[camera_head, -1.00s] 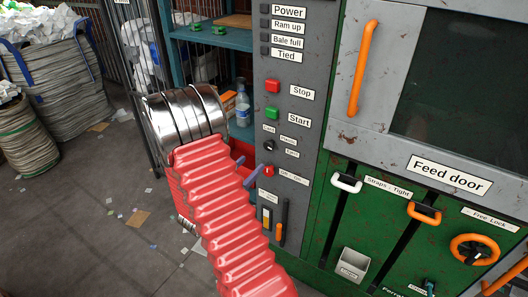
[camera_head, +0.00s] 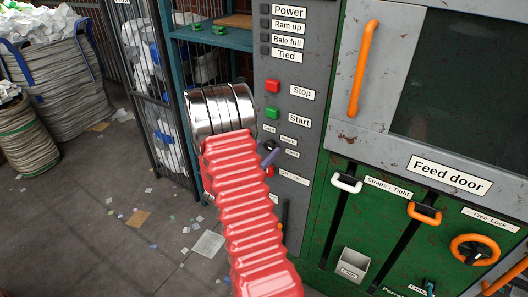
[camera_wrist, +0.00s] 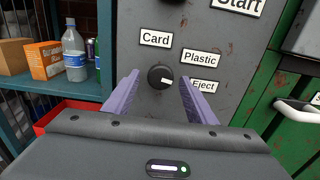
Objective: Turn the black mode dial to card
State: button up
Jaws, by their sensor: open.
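The black mode dial (camera_wrist: 158,76) is a round knob on the grey control panel. Its white mark points right and slightly down, toward the "Eject" label (camera_wrist: 204,86). The "Card" label (camera_wrist: 155,39) is above it, slightly left, and the "Plastic" label (camera_wrist: 200,58) is at its upper right. My gripper (camera_wrist: 159,78) is open, its purple fingers on either side of the dial in the picture; I cannot tell whether they touch it. In the head view the dial (camera_head: 269,145) shows just above the visible finger of my gripper (camera_head: 268,158).
The green Start button (camera_head: 272,113) and red Stop button (camera_head: 272,86) are above the dial. A red button (camera_head: 269,171) is below it. A teal shelf (camera_wrist: 92,109) with a bottle (camera_wrist: 74,56) and a box (camera_wrist: 45,60) stands to the left.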

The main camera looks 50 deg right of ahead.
jog(key=c, duration=1)
jog(key=shift+a, duration=0.1)
jog(key=shift+c, duration=0.2)
